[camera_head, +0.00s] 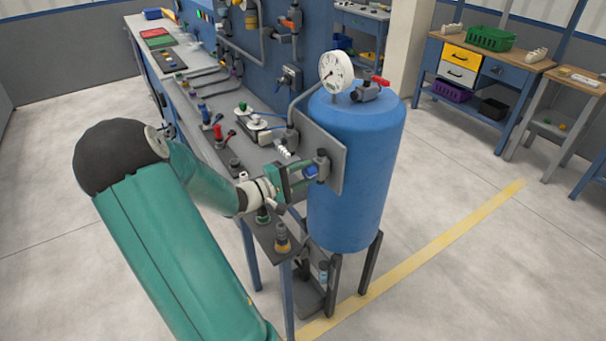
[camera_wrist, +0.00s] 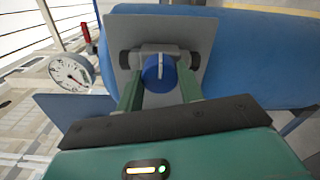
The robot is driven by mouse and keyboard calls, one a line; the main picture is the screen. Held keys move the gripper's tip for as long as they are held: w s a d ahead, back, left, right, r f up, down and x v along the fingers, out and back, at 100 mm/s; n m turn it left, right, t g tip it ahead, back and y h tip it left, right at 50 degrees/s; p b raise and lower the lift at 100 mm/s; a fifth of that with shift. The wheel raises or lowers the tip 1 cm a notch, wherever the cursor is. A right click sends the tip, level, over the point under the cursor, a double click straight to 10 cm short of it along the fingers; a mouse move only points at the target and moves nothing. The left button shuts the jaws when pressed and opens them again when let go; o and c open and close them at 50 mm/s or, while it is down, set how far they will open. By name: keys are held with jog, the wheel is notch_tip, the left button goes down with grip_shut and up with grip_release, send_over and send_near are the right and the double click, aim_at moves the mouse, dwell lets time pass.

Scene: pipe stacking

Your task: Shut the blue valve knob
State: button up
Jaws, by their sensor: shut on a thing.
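The blue valve knob (camera_wrist: 159,74) sits on a grey valve body (camera_wrist: 133,60) in front of a grey plate (camera_wrist: 196,35) in the wrist view. A pale line on the knob's face runs roughly up and down in that view. My gripper (camera_wrist: 160,85) has its two green fingers on either side of the knob and is shut on it. In the head view my gripper (camera_head: 309,172) reaches the valve at the plate (camera_head: 325,158) on the left side of the blue tank (camera_head: 358,170). The knob (camera_head: 311,171) is partly hidden there by the fingers.
A white pressure gauge (camera_head: 336,71) and a red-handled valve (camera_head: 372,90) stand on top of the tank. A workbench (camera_head: 205,95) with several fittings, knobs and pipes lies left of it. Open floor with a yellow line (camera_head: 440,238) is at the right.

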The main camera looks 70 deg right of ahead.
dwell(0.4)
jog(key=o, duration=1)
jog(key=v, duration=1.4)
jog(key=w+a+r+t+y, duration=0.1)
jog(key=w+a+t+y, duration=0.15)
jog(key=a, duration=0.45)
jog(key=w+a+r+n+t+y, duration=0.1)
jog(key=a+t+y, duration=0.25)
jog(key=a, duration=0.35)
jog(key=w+a+r+t+y, duration=0.1)
jog(key=w+a+t+y, duration=0.15)
jog(key=a, duration=0.45)
jog(key=a+r+n+t+y, duration=0.2)
jog(key=a+r+t, duration=0.2)
jog(key=a, duration=0.6)
jog(key=a+r+n+t+y, duration=0.2)
jog(key=a+r+t, duration=0.3)
jog(key=a, duration=0.5)
jog(key=shift+a+r+y, duration=0.15)
jog(key=shift+r+y, duration=0.05)
jog(key=shift+y, duration=0.35)
